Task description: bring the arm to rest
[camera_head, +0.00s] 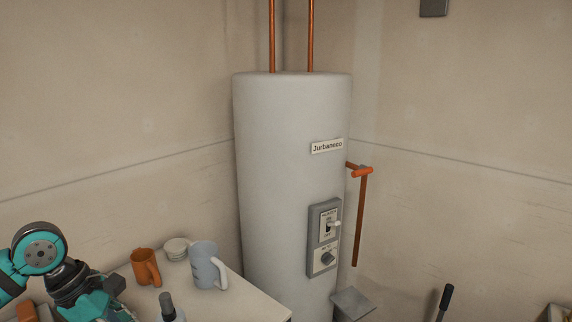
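My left arm (65,270), teal and black, comes in at the lower left corner. It is bent beside the near left end of the table. Its gripper fingers do not show; the lower part of the arm is cut off by the bottom edge. My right arm and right gripper do not show.
A table (245,297) holds an orange mug (144,267), a small white bowl (175,248) and a grey-blue mug (205,265). A dark-topped object (167,304) stands in front. A white water heater (285,150) with a control panel (323,238) and copper pipe (360,215) stands behind.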

